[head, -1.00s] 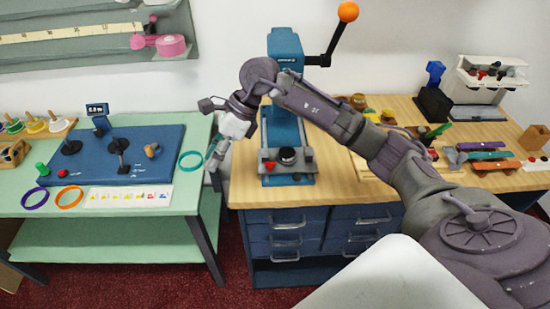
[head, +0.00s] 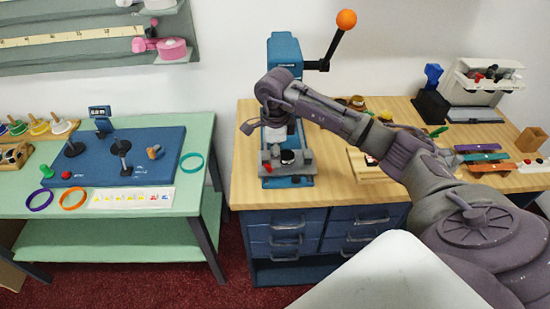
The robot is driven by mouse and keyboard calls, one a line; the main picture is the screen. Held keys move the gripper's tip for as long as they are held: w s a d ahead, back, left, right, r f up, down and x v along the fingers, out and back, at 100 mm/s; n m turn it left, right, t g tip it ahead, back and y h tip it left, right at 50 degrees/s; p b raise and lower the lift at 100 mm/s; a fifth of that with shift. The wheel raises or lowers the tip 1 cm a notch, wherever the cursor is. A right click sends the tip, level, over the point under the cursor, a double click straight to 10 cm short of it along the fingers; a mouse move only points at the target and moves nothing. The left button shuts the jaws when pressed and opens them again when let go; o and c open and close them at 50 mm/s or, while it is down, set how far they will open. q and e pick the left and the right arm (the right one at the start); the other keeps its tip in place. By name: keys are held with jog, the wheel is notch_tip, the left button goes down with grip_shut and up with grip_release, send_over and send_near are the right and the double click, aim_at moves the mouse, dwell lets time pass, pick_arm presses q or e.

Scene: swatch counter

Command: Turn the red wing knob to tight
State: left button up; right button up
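A small red part (head: 269,168), which looks like the red wing knob, sits at the left front of the grey fixture (head: 305,167) on the blue press. It is too small to tell its angle or a tight mark. A dark round part (head: 288,157) is on the fixture to its right. My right gripper (head: 276,138) hangs in front of the press column, just above and behind the fixture. It appears apart from the red part; its fingers are too small and partly hidden to read. My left gripper is not in view.
The blue press (head: 284,50) has a lever with an orange ball (head: 346,19) at upper right. A wooden counter (head: 335,192) carries trays and tools on the right. A green table (head: 205,135) holds a blue board (head: 140,142) and coloured rings on the left.

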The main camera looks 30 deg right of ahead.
aim_at(270, 168)
jog(key=shift+f, duration=1.45)
jog(key=shift+c, duration=0.4)
grip_shut()
